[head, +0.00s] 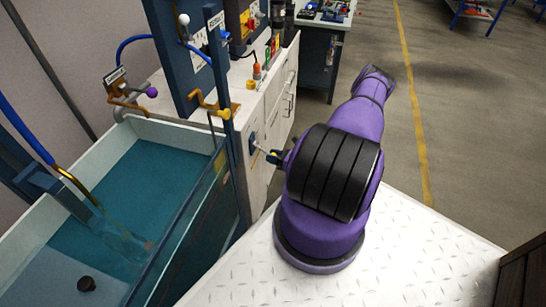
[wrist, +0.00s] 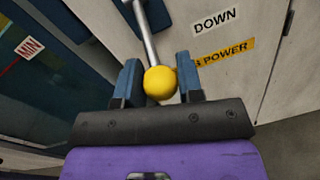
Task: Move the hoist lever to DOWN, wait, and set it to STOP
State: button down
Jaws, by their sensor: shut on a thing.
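The hoist lever is a thin metal rod (wrist: 146,36) ending in a yellow ball knob (wrist: 160,83). My gripper (wrist: 160,85) has its two blue fingers on either side of the knob and is shut on it. A white DOWN label (wrist: 215,21) is on the pale panel to the right of the rod. In the head view, the rod (head: 260,148) sticks out from the blue plate on the cabinet side, and my gripper (head: 273,156) is at its end. My purple arm hides part of this area. I cannot tell which setting the lever is at.
A yellow POWER label (wrist: 225,53) is below DOWN. A water-filled tank (head: 130,190) with a glass front stands left of my arm. A white cabinet (head: 275,125) with a blue post is behind the lever. Open floor (head: 470,130) lies to the right.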

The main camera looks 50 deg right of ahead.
jog(key=shift+s+r, duration=0.1)
jog(key=shift+r, duration=0.05)
jog(key=shift+s+d+r+g+h, duration=0.1)
jog(key=shift+s+r+g+h, duration=0.1)
jog(key=shift+r+g, duration=0.4)
jog(key=shift+s+d+r+g+h, duration=0.1)
jog(key=shift+r+g+h, duration=0.2)
jog(key=shift+g, duration=0.4)
jog(key=shift+s+r+g, duration=0.15)
jog(key=shift+r+g, duration=0.65)
jog(key=shift+r, duration=0.6)
jog(key=c, duration=0.8)
grip_release()
jog(key=shift+s+d, duration=0.1)
jog(key=shift+s, duration=0.05)
